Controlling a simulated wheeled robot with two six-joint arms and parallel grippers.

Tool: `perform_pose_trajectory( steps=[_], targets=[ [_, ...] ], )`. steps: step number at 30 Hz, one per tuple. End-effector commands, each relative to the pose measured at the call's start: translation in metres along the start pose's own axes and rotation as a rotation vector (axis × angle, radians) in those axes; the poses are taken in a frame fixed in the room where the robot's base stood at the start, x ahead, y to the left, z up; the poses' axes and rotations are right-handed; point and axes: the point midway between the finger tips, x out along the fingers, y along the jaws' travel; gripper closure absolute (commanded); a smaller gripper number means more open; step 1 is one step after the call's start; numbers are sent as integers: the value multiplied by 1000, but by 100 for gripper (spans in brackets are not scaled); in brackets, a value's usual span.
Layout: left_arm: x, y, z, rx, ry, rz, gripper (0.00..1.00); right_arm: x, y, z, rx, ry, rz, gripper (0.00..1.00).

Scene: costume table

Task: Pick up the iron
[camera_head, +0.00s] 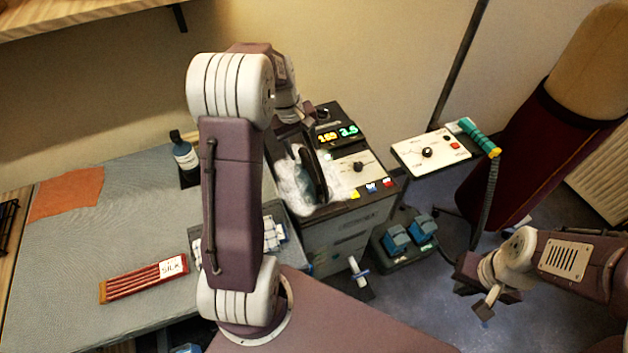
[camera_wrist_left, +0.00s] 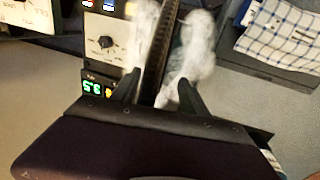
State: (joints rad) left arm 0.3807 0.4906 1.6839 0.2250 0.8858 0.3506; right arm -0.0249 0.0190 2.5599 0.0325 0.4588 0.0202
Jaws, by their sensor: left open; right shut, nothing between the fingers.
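The dark iron (camera_head: 313,177) stands on the steam station (camera_head: 350,225), with white steam around it. In the left wrist view, a dark ribbed part, likely the iron (camera_wrist_left: 160,50), runs between the fingers of my left gripper (camera_wrist_left: 157,95). That gripper is open; I cannot tell whether either finger touches it. In the head view, my left arm reaches over the table and its wrist is just above and left of the iron; its fingertips are hard to make out. My right gripper (camera_head: 485,304) is shut and empty at the lower right, well away from the iron.
The station has lit displays and a dial (camera_head: 358,167). A control panel (camera_head: 430,150) with a teal handle (camera_head: 478,137) stands to its right. Blue pedals (camera_head: 410,235) are on the floor. The table holds a bottle (camera_head: 184,155), orange cloth (camera_head: 68,193) and red silk-labelled piece (camera_head: 143,279).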

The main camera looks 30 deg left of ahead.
Motion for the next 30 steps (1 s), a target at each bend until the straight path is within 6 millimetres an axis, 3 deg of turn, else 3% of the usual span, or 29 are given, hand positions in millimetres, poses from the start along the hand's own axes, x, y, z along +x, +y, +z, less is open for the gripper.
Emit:
perform_pose_trajectory(
  steps=[6, 13, 19, 27, 28, 30],
  targets=[
    [32, 0, 2, 2, -5, -2, 47, -4, 0, 0, 0, 0, 0, 100],
    [46, 1, 2, 2, -4, -2, 47, -7, 0, -1, 0, 0, 0, 100],
    [82, 2, 2, 3, -5, -3, 47, -12, 0, -1, 0, 0, 0, 100],
    [89, 2, 1, 2, -1, -1, 47, -12, 0, -1, 0, 0, 0, 100],
    [89, 2, 1, 3, -1, -1, 50, -12, 0, -1, 0, 0, 0, 100],
    [89, 2, 1, 3, -1, -1, 69, -12, 0, -1, 0, 0, 0, 100]
  ],
)
